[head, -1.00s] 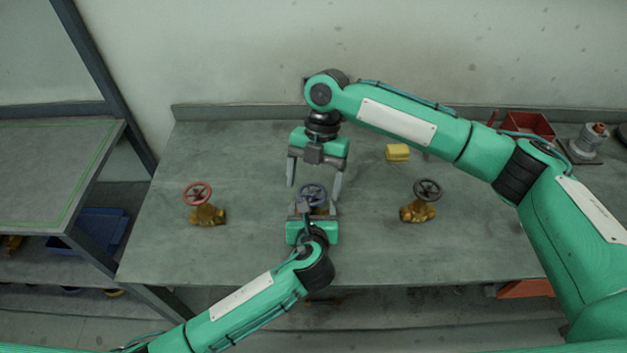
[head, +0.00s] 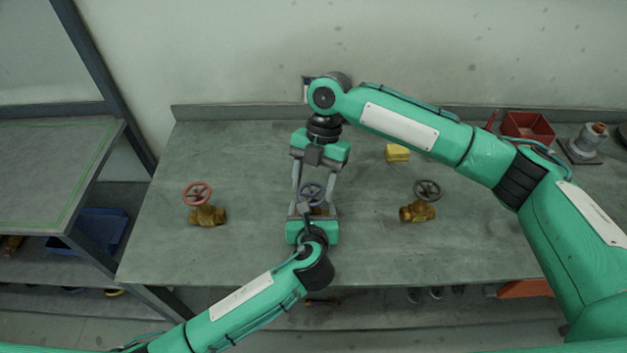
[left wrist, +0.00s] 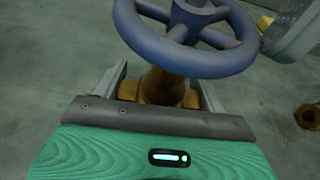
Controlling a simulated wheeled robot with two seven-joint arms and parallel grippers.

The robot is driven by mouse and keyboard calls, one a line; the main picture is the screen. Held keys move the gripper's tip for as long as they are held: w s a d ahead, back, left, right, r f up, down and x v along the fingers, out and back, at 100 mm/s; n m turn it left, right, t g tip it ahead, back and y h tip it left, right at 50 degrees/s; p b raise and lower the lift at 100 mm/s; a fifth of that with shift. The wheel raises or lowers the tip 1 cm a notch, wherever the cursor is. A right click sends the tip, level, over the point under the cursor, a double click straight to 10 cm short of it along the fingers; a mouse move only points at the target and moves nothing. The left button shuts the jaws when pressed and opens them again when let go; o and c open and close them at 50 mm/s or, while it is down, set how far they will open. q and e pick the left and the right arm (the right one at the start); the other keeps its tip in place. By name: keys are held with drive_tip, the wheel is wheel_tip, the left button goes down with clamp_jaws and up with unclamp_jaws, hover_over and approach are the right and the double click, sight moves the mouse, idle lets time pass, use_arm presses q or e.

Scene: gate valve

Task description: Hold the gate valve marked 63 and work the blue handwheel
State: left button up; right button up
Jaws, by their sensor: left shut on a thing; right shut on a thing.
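The gate valve with the blue handwheel (head: 312,193) stands on the bench between my two grippers. In the left wrist view the blue handwheel (left wrist: 188,45) is large, above the brass valve body (left wrist: 165,88). My left gripper (head: 312,212) comes from the front and is shut on the valve body, one finger on each side. My right gripper (head: 313,192) reaches down from behind, its fingers on both sides of the blue handwheel, shut on it. One right finger (left wrist: 292,30) shows at the wheel's right in the left wrist view. The marking 63 cannot be read.
A valve with a red handwheel (head: 197,193) stands at left, one with a black handwheel (head: 427,189) at right. A yellow block (head: 397,153) lies behind. A red bin (head: 528,126) is at the back right.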

drive_tip(key=m, duration=0.2)
drive_tip(key=m+t+y, duration=0.1)
drive_tip(key=m, duration=0.1)
drive_tip(key=m+y, duration=0.1)
drive_tip(key=m, duration=0.1)
drive_tip(key=shift+s+d+m+t, duration=0.2)
drive_tip(key=shift+s+m+t, duration=0.05)
drive_tip(key=shift+m+t, duration=0.05)
drive_tip(key=m+t, duration=0.1)
drive_tip(key=m, duration=0.2)
drive_tip(key=m+t, duration=0.1)
drive_tip(key=m, duration=0.2)
drive_tip(key=shift+s+d+y, duration=0.1)
drive_tip(key=shift+s+y, duration=0.1)
drive_tip(key=shift+y, duration=0.2)
drive_tip(key=o, duration=1)
drive_tip(key=v, duration=1.2)
drive_tip(key=shift+s, duration=0.2)
